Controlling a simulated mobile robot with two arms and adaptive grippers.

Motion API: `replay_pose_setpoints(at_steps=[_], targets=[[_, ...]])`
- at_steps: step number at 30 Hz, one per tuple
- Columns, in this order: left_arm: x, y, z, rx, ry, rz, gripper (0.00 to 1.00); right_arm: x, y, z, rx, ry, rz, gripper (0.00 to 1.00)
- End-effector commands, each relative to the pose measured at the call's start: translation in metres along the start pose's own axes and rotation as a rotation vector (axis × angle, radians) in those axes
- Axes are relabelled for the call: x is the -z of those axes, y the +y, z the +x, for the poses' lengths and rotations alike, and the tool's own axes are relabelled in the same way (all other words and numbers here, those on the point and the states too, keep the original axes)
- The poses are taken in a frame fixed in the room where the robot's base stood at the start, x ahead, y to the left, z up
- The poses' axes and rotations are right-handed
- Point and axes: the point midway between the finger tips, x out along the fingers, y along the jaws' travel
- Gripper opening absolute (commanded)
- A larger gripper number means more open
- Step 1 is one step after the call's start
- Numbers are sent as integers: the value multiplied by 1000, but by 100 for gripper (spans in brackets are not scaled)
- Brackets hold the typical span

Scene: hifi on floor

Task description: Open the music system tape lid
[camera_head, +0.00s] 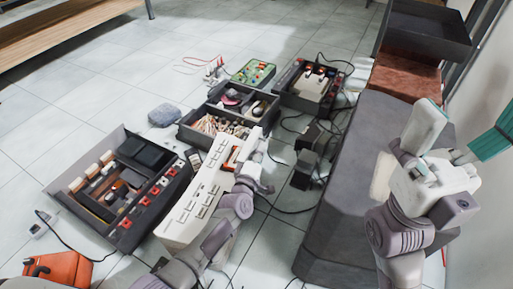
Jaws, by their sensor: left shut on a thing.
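A long cream music system (196,201) with rows of pale keys lies on the floor, left of centre. A small orange-framed opening (233,157) shows near its far end. My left gripper (252,160) is at that far right end, shut on what seems to be the tape lid. The lid itself and the exact contact are hidden by the fingers. My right gripper (459,143) is raised at the right, with its teal-padded fingers spread apart and nothing between them.
A dark console (115,190) with red knobs lies left of the music system. Open boxes of parts (229,115) and another unit (312,86) stand behind it. Loose cables run across the floor. A grey block (345,190) stands at right. Tiles at upper left are clear.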

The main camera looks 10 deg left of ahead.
Motion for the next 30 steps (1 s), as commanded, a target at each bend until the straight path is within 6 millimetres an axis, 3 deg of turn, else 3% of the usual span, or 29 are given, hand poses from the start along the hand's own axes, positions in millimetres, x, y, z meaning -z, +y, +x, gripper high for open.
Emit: replay_pose_setpoints(at_steps=[20,21,25,30], targets=[[-6,-2,0,0,1,64,0,-1,0,-2,-3,-10,1,98],[-6,-2,0,0,1,64,13,-1,0,-2,-2,-10,1,98],[-6,-2,0,0,1,64,34,-1,0,-2,-2,-10,1,98],[-6,-2,0,0,1,64,35,-1,0,-2,-2,-10,1,98]])
